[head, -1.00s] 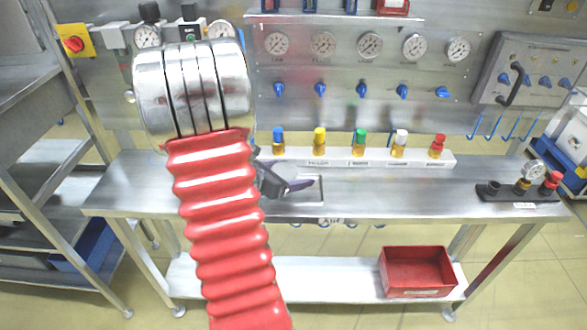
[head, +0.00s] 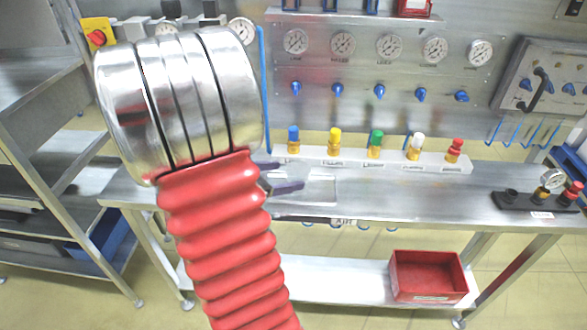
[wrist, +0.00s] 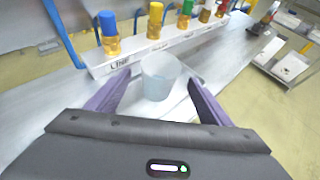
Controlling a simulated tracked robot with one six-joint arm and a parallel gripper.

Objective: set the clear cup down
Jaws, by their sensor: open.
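The clear cup (wrist: 161,78) stands upright in the wrist view, on a pale square patch (wrist: 178,104) of the steel bench. It is between the two purple fingers of my gripper (head: 291,176), which are spread wide. A gap shows between the cup and each finger, so my gripper is open and not holding it. In the head view the cup is too faint to make out against the bench (head: 400,200), and my red arm hides part of the gripper.
Just behind the cup, a white rack (wrist: 190,45) holds several valves with coloured caps. A black stand (head: 535,204) with a gauge is at the bench's right. A red bin (head: 428,277) sits on the lower shelf. The bench front is mostly clear.

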